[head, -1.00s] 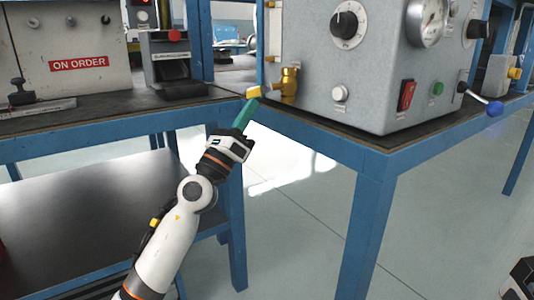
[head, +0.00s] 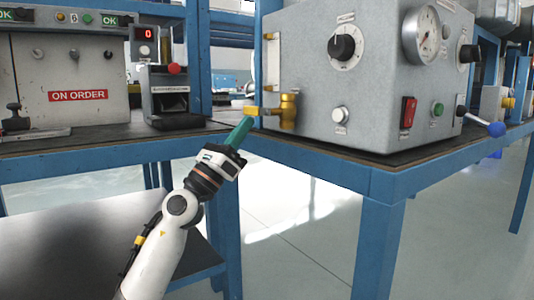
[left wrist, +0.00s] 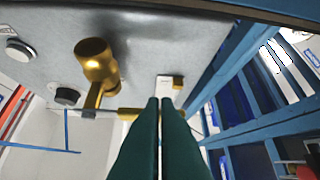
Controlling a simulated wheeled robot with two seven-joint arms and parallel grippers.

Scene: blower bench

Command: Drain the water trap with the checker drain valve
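The checker is a grey box (head: 325,110) on the blue bench. Its brass drain valve (head: 287,108) sticks out low on its left side, with a yellow lever handle (head: 253,111) pointing left. The right gripper is not in view.
A bench with an "ON ORDER" panel (head: 78,96) stands left. Open floor (head: 290,220) lies under the checker's bench.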

